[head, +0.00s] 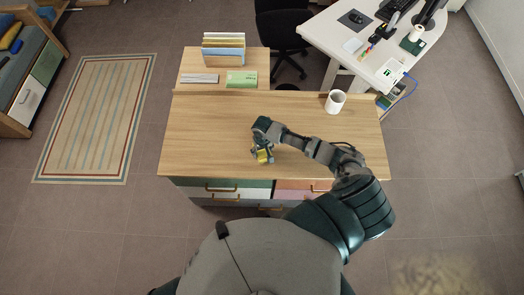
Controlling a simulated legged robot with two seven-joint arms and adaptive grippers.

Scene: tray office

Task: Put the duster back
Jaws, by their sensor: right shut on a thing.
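A small yellow block, which looks like the duster (263,156), is between the fingers of my right gripper (263,152), over the front middle of the wooden desk (205,125). My right gripper points down and is shut on the duster; the fingers partly cover it. I cannot tell whether the duster touches the desk top. My left gripper is not in view.
A white mug (335,102) stands at the desk's right rear. Behind the desk top are a file rack (223,52), a green box (241,79) and a grey flat item (199,78). A white table (350,28) is at upper right. The desk's left half is clear.

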